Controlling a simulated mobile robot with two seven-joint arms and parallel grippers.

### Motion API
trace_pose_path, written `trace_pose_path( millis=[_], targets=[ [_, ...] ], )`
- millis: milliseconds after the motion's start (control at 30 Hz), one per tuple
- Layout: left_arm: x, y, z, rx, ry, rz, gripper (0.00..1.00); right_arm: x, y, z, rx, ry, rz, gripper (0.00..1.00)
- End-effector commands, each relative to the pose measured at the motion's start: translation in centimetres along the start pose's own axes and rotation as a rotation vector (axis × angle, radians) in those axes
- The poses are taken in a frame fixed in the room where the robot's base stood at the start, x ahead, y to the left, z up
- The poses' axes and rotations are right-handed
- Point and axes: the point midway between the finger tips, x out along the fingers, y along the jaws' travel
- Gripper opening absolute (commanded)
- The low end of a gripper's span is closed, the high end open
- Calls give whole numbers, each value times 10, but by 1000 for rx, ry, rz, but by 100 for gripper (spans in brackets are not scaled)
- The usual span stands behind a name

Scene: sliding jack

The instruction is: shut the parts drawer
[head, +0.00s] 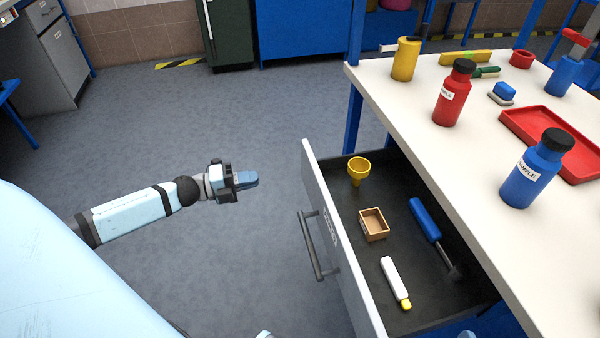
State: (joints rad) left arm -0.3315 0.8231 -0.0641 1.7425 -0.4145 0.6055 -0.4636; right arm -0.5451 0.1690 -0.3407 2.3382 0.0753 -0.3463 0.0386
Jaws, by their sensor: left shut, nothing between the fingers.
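The parts drawer (390,166) is pulled out from under the white-topped bench (406,120). Its light grey front (335,235) faces left and carries a dark bar handle (312,245). Inside lie a yellow funnel (358,170), a small wooden box (374,224), a blue-handled tool (425,218) and a white marker-like stick with a yellow tip (391,278). My left gripper (248,180) is shut and empty, in the air to the left of the drawer front, apart from it and pointing towards it. My right gripper does not show.
On the bench stand a red bottle (450,105), a blue bottle (530,180), a yellow cup (405,62) and a red tray (545,128). A blue bench leg (353,118) rises behind the drawer. The grey floor (200,270) left of the drawer is clear.

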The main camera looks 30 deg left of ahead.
Motion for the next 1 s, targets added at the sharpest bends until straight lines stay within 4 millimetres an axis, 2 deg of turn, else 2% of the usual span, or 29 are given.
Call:
trace_pose_path(
  millis=[1000],
  targets=[
    [104, 1, 0, 0, 0, -2, 0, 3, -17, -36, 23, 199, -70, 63]
  ],
)
